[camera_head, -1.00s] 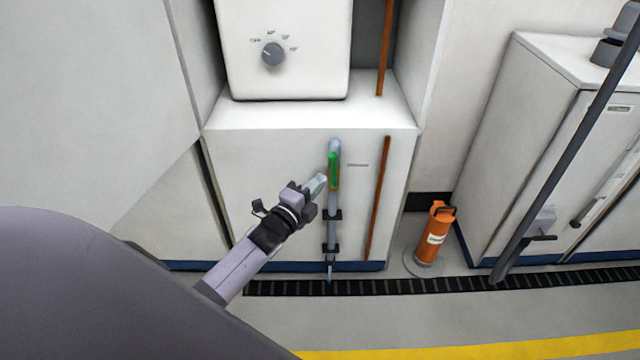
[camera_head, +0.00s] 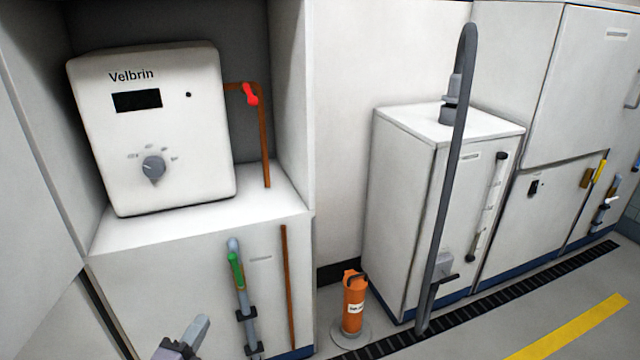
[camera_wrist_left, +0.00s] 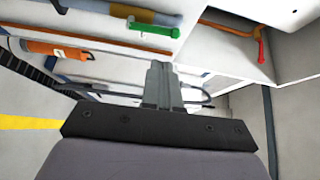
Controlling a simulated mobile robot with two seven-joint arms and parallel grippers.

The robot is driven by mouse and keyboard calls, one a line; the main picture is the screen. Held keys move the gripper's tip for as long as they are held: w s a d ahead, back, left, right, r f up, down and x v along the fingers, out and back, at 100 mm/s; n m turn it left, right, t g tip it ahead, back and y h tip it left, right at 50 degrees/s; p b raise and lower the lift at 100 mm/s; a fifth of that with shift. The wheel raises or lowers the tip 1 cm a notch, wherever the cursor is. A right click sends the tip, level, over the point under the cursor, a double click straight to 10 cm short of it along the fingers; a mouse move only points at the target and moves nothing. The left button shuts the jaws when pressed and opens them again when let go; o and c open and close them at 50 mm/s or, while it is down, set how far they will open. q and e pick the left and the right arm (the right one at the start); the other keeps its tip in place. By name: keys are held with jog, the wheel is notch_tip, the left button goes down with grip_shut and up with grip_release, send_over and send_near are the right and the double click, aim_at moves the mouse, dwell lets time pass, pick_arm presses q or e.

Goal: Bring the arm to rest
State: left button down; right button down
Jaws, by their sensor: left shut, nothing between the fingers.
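My left gripper (camera_head: 190,333) shows at the bottom edge of the head view, in front of the white lower cabinet. In the left wrist view its fingers (camera_wrist_left: 162,82) are together with nothing between them. The gripper is apart from the blue-grey pipe (camera_head: 247,318) with the green lever handle (camera_head: 236,270), which is to its right in the head view. The green handle also shows in the left wrist view (camera_wrist_left: 153,29), beyond the fingertips. My right gripper is in neither view.
A white Velbrin heater (camera_head: 160,135) stands on the cabinet (camera_head: 150,295). A copper pipe with a red lever (camera_head: 250,95) is beside it. An orange cylinder (camera_head: 353,302) stands on the floor. A grey pipe (camera_head: 447,190) rises before a white cabinet (camera_head: 405,210). Floor is open at the lower right.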

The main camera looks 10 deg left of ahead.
pick_arm(q)
jog(key=s+d+f+n+g+h, duration=0.1)
jog(key=s+d+f+n+g, duration=0.25)
jog(key=s+d+n, duration=0.35)
jog(key=s+d+f+n+g+h, duration=0.1)
jog(key=s+d+f+n+g, duration=0.1)
jog(key=s+d+n+g, duration=0.4)
jog(key=s+r+n+t+p, duration=0.1)
jog(key=s+r+p, duration=0.1)
jog(key=r+p, duration=0.4)
jog(key=s+r+n+p, duration=0.1)
jog(key=s+r+p, duration=0.1)
jog(key=r+p, duration=0.5)
jog(key=a+p, duration=0.1)
jog(key=p, duration=0.1)
jog(key=shift+s+r+n+t+p, duration=0.15)
jog(key=shift+s+n+t+p, duration=0.15)
jog(key=shift+t, duration=0.05)
jog(key=shift+w+d, duration=0.1)
jog(key=shift+d, duration=0.1)
